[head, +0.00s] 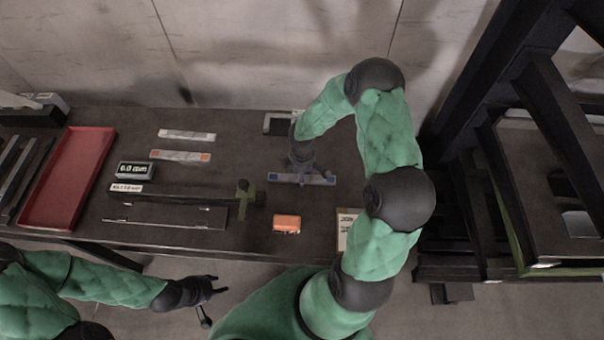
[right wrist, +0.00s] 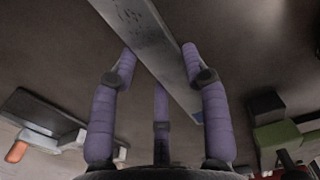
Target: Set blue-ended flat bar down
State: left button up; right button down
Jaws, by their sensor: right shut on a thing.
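The blue-ended flat bar (head: 318,180) is a thin grey strip over the middle-right of the dark table. My right gripper (head: 301,168) comes down on it from above and is shut on it. In the right wrist view, the purple fingers of this gripper (right wrist: 158,55) stand on both sides of the bar (right wrist: 145,30), which runs slantwise between them. I cannot tell whether the bar touches the table. My left gripper (head: 212,290) is empty, with its fingers spread, in front of the table's front edge.
A red tray (head: 45,205), a readout box (head: 134,170) and a green-ended fixture (head: 243,205) are also there. An orange box (head: 287,223) and a card (head: 344,238) lie nearer the front.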

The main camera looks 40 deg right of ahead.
jog(key=c, duration=0.6)
grip_release()
jog(key=shift+f, duration=0.15)
jog(key=shift+r, duration=0.2)
notch_tip(320, 180, up, 12)
jog(key=shift+f+p, duration=0.1)
jog(key=shift+p, duration=1)
